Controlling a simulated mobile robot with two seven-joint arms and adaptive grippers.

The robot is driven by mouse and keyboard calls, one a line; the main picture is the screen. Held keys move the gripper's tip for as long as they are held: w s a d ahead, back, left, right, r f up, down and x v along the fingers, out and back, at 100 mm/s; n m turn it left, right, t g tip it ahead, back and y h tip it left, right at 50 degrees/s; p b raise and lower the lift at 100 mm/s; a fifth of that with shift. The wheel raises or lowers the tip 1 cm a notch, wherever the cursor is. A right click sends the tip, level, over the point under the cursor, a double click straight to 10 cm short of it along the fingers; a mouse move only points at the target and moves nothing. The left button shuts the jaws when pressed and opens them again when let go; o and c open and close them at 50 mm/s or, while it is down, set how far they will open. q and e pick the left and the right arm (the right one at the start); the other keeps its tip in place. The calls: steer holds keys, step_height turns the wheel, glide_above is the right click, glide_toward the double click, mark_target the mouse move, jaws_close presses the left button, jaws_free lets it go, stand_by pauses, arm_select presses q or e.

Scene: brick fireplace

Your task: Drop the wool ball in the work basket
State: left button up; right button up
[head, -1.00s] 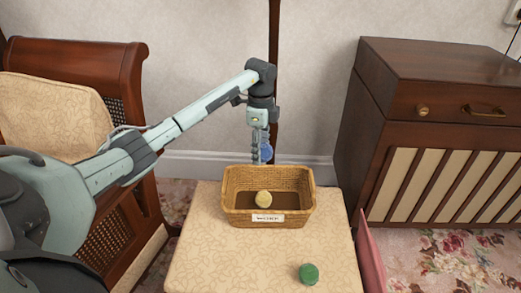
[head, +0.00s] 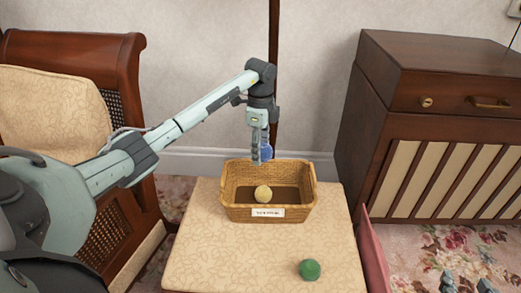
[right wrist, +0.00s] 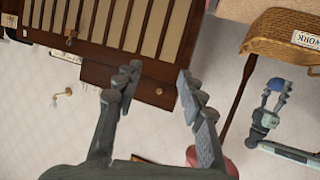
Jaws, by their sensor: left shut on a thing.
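My left gripper (head: 259,158) is shut on a blue ball (head: 266,153) and points down at the back rim of the wicker work basket (head: 240,213). The gripper and blue ball (right wrist: 276,84) also show in the right wrist view, apart from the basket (right wrist: 275,40). The basket stands upright and carries a white label. A yellow ball (head: 263,193) lies inside it. A green ball (head: 310,269) lies in front of the basket. My right gripper (right wrist: 157,78) is open and empty; its fingertips show at the lower right of the head view (head: 467,284).
The basket and green ball rest on a cream patterned seat top (head: 200,250). A wooden chair (head: 75,55) stands at the left, a dark wooden cabinet (head: 400,75) at the right. A thin dark pole (head: 274,40) rises behind my left gripper. The seat's front left is clear.

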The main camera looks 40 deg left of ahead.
arm_select(q)
steer(key=shift+f, duration=0.2)
arm_select(e)
steer(key=shift+w+a+r+t, duration=0.25)
steer(key=shift+a+r+t, duration=0.4)
steer(key=shift+r, duration=0.3)
arm_select(q)
steer(key=o, duration=1.2)
step_height(320, 180, up, 12)
